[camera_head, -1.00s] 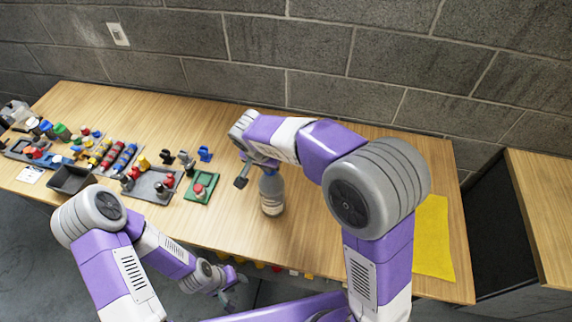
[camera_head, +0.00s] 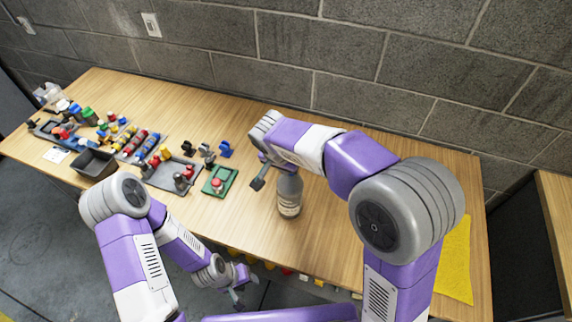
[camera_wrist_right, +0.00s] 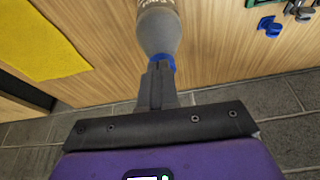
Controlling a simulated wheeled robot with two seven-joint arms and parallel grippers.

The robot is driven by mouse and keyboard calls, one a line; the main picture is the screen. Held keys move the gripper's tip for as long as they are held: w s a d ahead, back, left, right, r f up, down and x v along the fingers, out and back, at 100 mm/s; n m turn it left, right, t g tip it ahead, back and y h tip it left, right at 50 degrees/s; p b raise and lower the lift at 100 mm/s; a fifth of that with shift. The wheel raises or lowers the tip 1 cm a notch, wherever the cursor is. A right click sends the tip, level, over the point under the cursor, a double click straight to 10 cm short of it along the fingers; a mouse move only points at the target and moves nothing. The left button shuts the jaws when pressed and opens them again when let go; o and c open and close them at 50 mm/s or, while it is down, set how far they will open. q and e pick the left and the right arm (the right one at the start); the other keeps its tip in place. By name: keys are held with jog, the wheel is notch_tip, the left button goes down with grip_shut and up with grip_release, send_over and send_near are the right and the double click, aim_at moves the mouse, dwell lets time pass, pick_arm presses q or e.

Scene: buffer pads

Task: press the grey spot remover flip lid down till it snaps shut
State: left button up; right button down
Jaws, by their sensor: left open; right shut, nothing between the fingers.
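The grey spot remover bottle (camera_head: 289,196) stands upright on the wooden table, with a pale label on its side. In the right wrist view the bottle (camera_wrist_right: 158,28) has a blue part (camera_wrist_right: 160,59) at its top end. My right gripper (camera_wrist_right: 158,68) is shut and empty, its fingertips at that blue part; I cannot tell if they touch. The fingers hide much of the lid, so whether it is open or shut does not show. In the head view my right arm covers the bottle's top. My left gripper (camera_head: 238,292) is open and empty, low in front of the table edge.
A green pad with a red button (camera_head: 219,182) lies left of the bottle. Further left are a dark bin (camera_head: 94,165), grey trays and several coloured parts. A yellow mat (camera_head: 456,262) lies at the right end. The table around the bottle is clear.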

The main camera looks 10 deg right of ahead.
jog(key=p+v, duration=0.3)
jog(key=v, duration=1.1)
jog(key=shift+p, duration=0.3)
jog(key=shift+s+a, duration=0.1)
jog(key=shift+s, duration=0.05)
